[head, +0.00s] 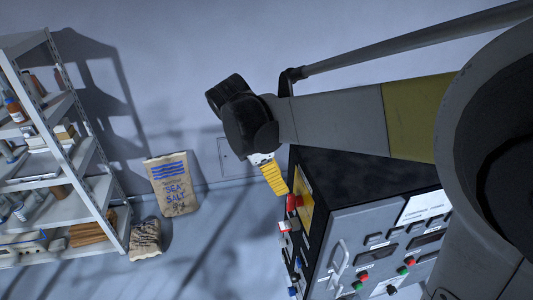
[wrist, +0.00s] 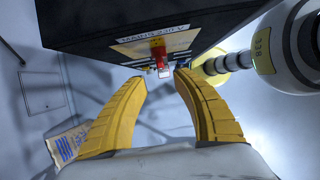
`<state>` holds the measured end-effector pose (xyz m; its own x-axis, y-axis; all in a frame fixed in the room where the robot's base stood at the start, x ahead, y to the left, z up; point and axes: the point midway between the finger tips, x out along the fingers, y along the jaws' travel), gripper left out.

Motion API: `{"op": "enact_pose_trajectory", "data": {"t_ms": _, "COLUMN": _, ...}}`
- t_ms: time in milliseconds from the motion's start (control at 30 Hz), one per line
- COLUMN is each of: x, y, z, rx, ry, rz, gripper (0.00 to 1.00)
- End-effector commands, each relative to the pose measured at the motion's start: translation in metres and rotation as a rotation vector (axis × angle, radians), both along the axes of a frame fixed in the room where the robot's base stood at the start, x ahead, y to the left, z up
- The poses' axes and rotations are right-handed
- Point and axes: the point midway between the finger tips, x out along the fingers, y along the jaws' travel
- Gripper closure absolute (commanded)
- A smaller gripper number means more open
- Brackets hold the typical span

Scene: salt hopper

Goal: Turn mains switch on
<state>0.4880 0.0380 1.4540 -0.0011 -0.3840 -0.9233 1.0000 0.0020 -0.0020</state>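A red switch handle (head: 293,202) stands out from a yellow plate (head: 306,207) on the side of the dark control cabinet (head: 350,172); it looks like the mains switch. In the wrist view the red handle (wrist: 158,52) is ahead, between and just beyond the fingertips, with a pale piece at its lower end. My gripper (head: 283,192) has yellow fingers and is close to the handle. In the wrist view my gripper (wrist: 160,77) is open, with nothing between its fingers.
The cabinet's grey front panel (head: 378,240) carries a handle (head: 339,264) and several buttons. A sea salt sack (head: 172,186) leans on the wall, with a smaller sack (head: 146,240) beside it. A loaded shelf rack (head: 85,160) stands left.

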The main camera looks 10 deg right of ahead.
Motion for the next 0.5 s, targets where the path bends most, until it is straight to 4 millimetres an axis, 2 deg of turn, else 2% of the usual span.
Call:
{"op": "enact_pose_trajectory", "data": {"t_ms": 300, "x": 0.000, "y": -0.024, "z": -0.058, "rx": 0.001, "ry": -0.002, "rz": -0.002, "gripper": 0.66}}
{"op": "enact_pose_trajectory", "data": {"t_ms": 500, "x": 0.000, "y": -0.034, "z": -0.081, "rx": 0.001, "ry": -0.002, "rz": -0.003, "gripper": 0.66}}
